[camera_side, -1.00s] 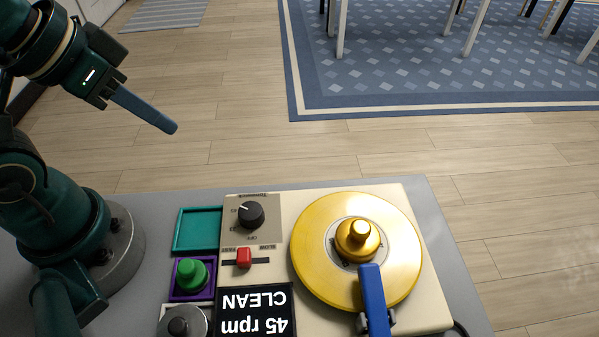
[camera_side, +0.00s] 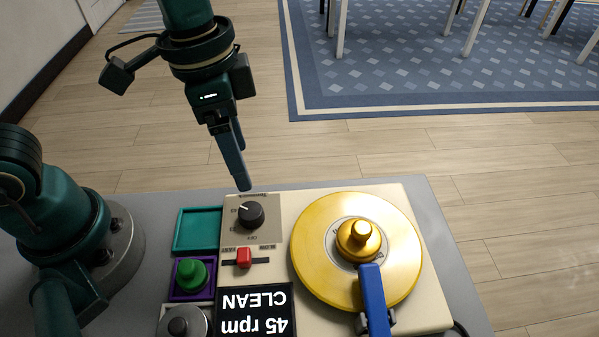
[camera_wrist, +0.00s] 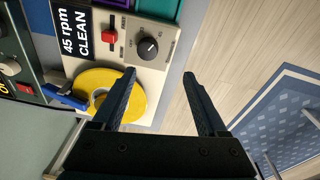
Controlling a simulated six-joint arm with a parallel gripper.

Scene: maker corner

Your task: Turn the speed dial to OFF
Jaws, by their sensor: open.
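The speed dial (camera_side: 250,215) is a black round knob with a white pointer line, on a beige panel of the turntable. Its printed marks appear upside down in the side view, with OFF at the lower edge. The pointer aims to the upper left there, away from OFF.
A red slider (camera_side: 244,257) sits close to the dial. The yellow platter (camera_side: 310,262) and blue arm (camera_side: 374,295) are to the right. A green button (camera_side: 191,274), teal tray (camera_side: 177,248) and a "45 rpm CLEAN" display (camera_side: 258,326) are nearby.

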